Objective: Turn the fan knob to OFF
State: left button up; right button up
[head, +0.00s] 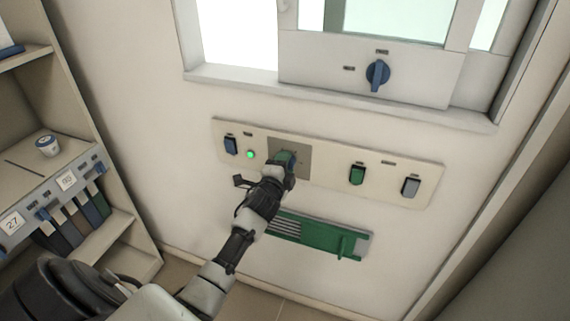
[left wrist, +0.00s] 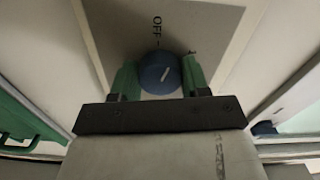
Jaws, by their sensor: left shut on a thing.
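The fan knob (left wrist: 153,79) is round and blue with a short white pointer line, seen in the left wrist view. It sits on a grey square plate (left wrist: 111,26), which also shows on the wall panel in the head view (head: 303,150). An OFF label (left wrist: 157,31) is on the plate above the knob. The white line is tilted, its upper end leaning right of the OFF mark. My left gripper (left wrist: 160,78) has its green fingers on both sides of the knob, shut on it. In the head view my left gripper (head: 287,158) largely hides the knob. My right gripper is not in view.
The wall panel (head: 330,178) also bears a blue switch (head: 231,145), a lit green lamp (head: 250,154), a green switch (head: 357,174) and a grey switch (head: 411,187). Another blue knob (head: 377,74) is above. A green slotted plate (head: 330,238) is below. Shelves (head: 105,205) stand left.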

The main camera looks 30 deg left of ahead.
pick_arm(q)
jog(key=n, duration=0.4)
jog(key=shift+f+n+p, duration=0.1)
jog(key=shift+n+p, duration=0.2)
jog(key=shift+n, duration=0.1)
dwell(0.4)
jog(key=o, duration=0.9)
jog(key=v, duration=1)
jog(key=shift+s+b, duration=0.4)
